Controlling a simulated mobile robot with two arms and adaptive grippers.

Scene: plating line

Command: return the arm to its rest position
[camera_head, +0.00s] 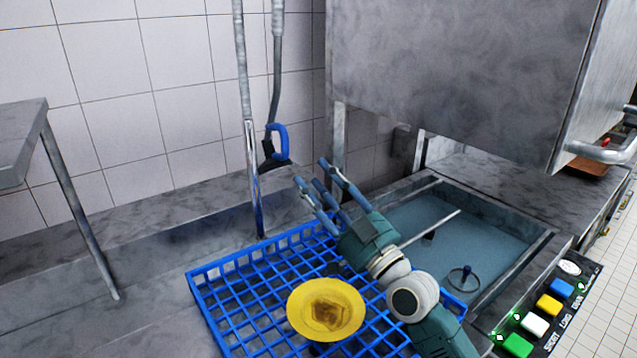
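My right gripper (322,188) is at the middle of the head view, above the far right part of a blue rack. Its blue-grey fingers are spread apart with nothing visible between them, and they point up and left. My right arm comes in from the lower right. A yellow plate (298,311) with a brown stain in its middle is at the blue rack (226,303), left of my forearm. How the plate is supported is hidden. My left gripper is not in view.
A hanging sprayer with a blue handle (282,141) is behind my gripper. A large metal hood (455,70) stands open above a sunken wash basin (500,236). A button panel (550,308) is at the lower right. Metal counter (75,260) is clear at the left.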

